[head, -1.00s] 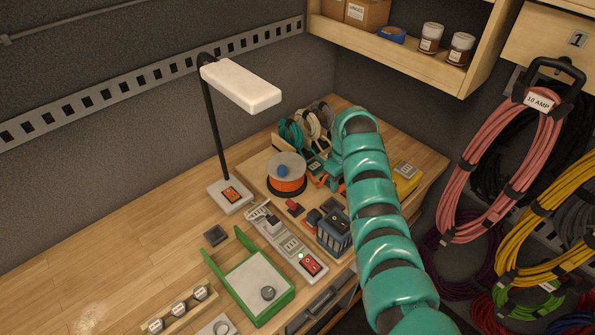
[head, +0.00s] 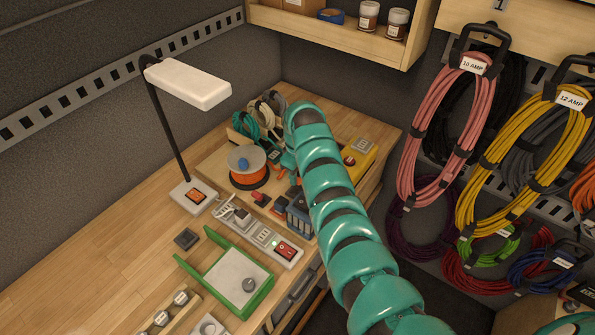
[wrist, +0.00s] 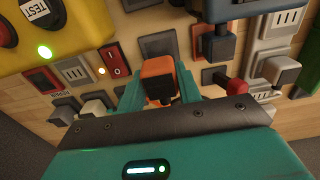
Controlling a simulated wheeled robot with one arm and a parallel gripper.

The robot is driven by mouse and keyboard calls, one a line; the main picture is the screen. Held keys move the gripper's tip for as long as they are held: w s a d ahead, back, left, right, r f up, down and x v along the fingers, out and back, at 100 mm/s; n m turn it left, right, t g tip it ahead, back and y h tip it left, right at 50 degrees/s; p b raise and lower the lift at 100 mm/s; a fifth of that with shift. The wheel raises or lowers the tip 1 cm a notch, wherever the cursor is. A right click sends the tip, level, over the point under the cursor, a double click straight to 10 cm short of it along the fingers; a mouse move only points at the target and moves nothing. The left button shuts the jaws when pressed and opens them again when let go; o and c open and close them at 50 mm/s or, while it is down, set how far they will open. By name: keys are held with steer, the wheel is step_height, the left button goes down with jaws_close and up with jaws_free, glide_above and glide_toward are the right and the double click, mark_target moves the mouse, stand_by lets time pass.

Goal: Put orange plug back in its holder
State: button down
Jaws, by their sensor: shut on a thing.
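The orange plug (wrist: 156,67) sits between the two teal fingers of my gripper (wrist: 158,88) in the wrist view. My gripper is shut on it, and a dark part covers the plug's near end. A dark square recess (wrist: 157,44) lies just beyond the plug on the wooden board; I cannot tell whether it is the plug's holder. In the head view my arm reaches to the back of the bench and hides most of the gripper and the plug.
The wrist view shows a yellow test box (wrist: 72,22), a red switch (wrist: 113,58) and several dark and grey plugs nearby. In the head view an orange cord spool (head: 249,178), a white lamp (head: 188,83) and a green tray (head: 205,265) stand left of my arm.

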mark_target(298, 181)
steer(key=shift+f+b, duration=0.55)
steer(key=shift+f, duration=1.6)
steer(key=shift+b, duration=0.8)
stand_by(0.5)
steer(key=shift+f+b, duration=0.45)
steer(key=shift+f, duration=0.1)
stand_by(0.4)
steer(key=c, duration=0.9)
jaws_free()
steer(key=shift+r+b, duration=0.55)
steer(key=shift+r, duration=0.3)
step_height(298, 181, up, 13)
steer(key=shift+r+p, duration=0.1)
steer(key=shift+p, duration=0.95)
steer(key=shift+r+b, duration=0.4)
steer(key=shift+r, duration=0.85)
